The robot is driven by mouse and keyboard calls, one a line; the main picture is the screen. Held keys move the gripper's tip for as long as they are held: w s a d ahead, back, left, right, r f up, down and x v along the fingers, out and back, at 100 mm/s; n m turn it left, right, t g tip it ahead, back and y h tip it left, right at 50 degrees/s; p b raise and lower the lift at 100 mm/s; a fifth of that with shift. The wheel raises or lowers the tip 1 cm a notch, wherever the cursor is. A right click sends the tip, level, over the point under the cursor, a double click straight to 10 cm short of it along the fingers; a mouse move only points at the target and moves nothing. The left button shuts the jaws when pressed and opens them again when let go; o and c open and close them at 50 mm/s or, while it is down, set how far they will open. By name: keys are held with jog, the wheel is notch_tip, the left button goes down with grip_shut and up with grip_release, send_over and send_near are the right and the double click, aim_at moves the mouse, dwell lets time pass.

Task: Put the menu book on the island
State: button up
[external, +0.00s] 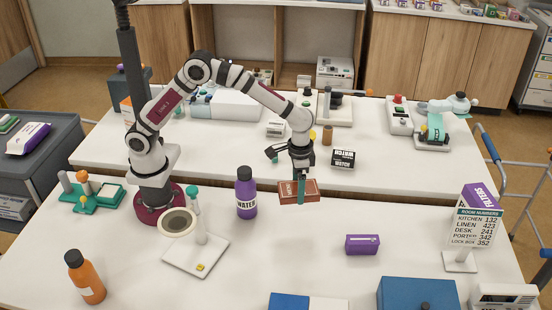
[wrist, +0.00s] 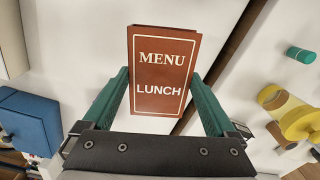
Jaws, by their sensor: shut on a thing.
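The menu book (external: 288,191) is a reddish-brown block. In the wrist view its cover (wrist: 165,72) reads MENU and LUNCH. My gripper (external: 301,188) is shut on it, with a green finger (wrist: 118,92) on either side of the book. In the external view the book is near the far edge of the front white table (external: 300,245), right of the purple water bottle (external: 246,195). I cannot tell whether it touches the top. A second white surface (external: 240,148) lies behind, across a dark gap. No label shows which surface is the island.
On the front table, a purple box (external: 362,244) lies to the right and a room-number sign (external: 476,232) stands farther right. An orange bottle (external: 85,277) is at the front left. Dark boxes and devices stand on the rear surface. Bare tabletop lies in front of the book.

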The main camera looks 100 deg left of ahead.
jog(key=w+d+f+m, duration=0.1)
jog(key=d+m, duration=0.2)
jog(key=d, duration=0.5)
send_over(319, 220)
notch_tip(319, 220, down, 7)
jog(key=shift+f, duration=2)
jog(key=o, duration=1.2)
jog(key=shift+f, duration=0.15)
